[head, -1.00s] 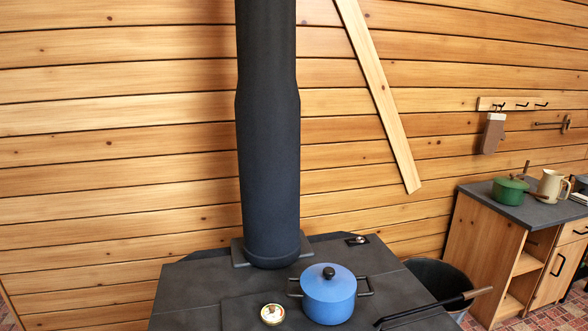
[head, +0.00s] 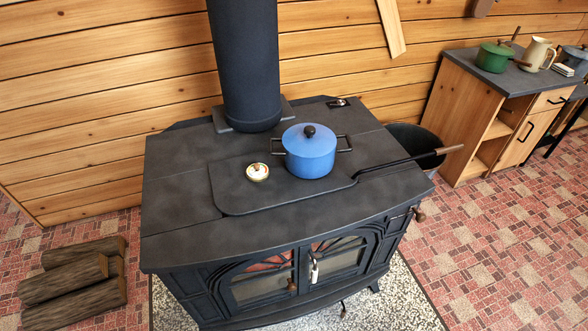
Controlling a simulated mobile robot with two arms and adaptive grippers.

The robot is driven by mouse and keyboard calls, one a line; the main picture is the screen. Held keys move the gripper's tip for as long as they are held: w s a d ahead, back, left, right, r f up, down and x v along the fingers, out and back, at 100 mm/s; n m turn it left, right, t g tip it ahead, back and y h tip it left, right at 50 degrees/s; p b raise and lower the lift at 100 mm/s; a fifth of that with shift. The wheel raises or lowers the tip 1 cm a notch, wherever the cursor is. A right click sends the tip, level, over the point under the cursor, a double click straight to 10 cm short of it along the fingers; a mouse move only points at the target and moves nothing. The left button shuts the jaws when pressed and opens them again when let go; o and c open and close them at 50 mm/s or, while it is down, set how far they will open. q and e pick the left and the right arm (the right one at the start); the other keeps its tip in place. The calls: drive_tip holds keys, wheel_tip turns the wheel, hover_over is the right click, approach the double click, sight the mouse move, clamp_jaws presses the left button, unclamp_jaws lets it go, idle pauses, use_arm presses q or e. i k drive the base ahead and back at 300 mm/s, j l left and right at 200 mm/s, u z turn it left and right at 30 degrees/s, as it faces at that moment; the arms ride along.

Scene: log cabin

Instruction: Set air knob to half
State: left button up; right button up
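The black stove (head: 180,190) stands in the middle of the head view, seen from above its front. Several small fittings show on it, and I cannot tell for sure which is the air knob. A brown knob (head: 419,214) sticks out at the right side. A silver fitting (head: 340,102) sits at the back right of the top. A brown knob (head: 291,285) and a silver handle (head: 314,270) are on the glass doors. A small dark piece (head: 343,310) shows below the doors, too small to read. Neither gripper is in view.
A blue pot (head: 310,152) and a small round gauge-like thing (head: 257,172) are on the stove top. A long-handled tool (head: 410,158) overhangs its right edge. Logs (head: 75,280) lie at left, a black bucket (head: 412,140) stands behind right. Brick floor (head: 490,260) is clear at right.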

sight(420, 218)
drive_tip(key=z, duration=1.15)
